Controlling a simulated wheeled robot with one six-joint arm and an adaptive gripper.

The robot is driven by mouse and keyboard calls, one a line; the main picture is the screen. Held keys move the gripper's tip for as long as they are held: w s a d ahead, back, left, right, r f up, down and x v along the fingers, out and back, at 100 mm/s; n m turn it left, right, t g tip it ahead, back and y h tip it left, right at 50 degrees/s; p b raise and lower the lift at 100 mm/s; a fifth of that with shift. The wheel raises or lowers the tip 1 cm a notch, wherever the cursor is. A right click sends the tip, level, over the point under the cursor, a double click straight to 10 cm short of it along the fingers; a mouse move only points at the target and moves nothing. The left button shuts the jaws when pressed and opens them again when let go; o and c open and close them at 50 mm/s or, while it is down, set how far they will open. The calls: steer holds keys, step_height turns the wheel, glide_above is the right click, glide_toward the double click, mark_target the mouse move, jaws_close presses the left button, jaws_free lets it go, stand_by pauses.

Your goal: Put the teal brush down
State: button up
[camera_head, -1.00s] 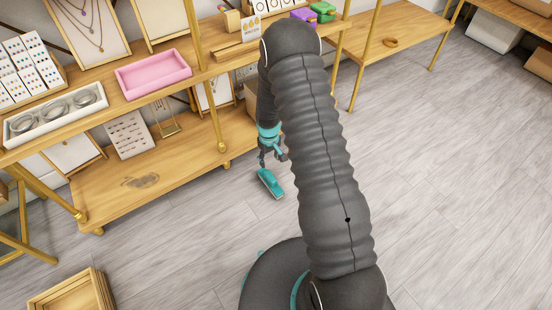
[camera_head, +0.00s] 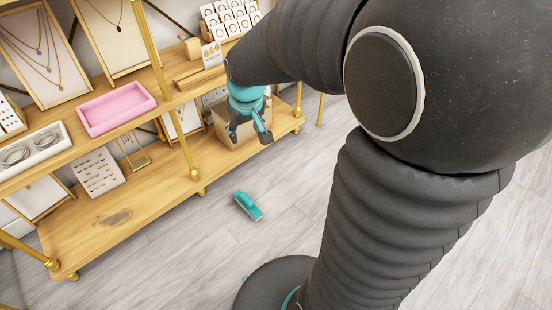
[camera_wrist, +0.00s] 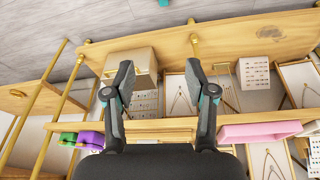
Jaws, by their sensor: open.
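The teal brush (camera_head: 248,206) lies on the grey wooden floor in front of the shelf unit in the head view. My gripper (camera_head: 250,138) is above and apart from it, near the front edge of the lower shelf. In the wrist view my gripper (camera_wrist: 158,82) has its two fingers spread wide with nothing between them. In the wrist view a small teal bit at the top edge may be the brush, but it is too small to tell.
The lower wooden shelf (camera_head: 150,187) holds a cardboard box (camera_head: 228,130) near my gripper and has a dark stain. The upper shelf carries a pink tray (camera_head: 116,108) and jewellery displays. Gold posts (camera_head: 187,150) stand at the front. The floor (camera_head: 180,258) around the brush is clear.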

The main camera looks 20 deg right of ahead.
steer(key=s+r+t, duration=0.1)
steer(key=s+r, duration=0.3)
steer(key=s, duration=0.5)
steer(key=s+r+m+t, duration=0.1)
steer(key=s+r, duration=0.3)
steer(key=s, duration=0.5)
steer(key=shift+s+r+m, duration=0.3)
steer(key=shift+s, duration=0.1)
step_height(320, 180, up, 2)
steer(key=shift+r+p, duration=0.2)
steer(key=shift+p, duration=1)
steer(key=shift+c, duration=1.4)
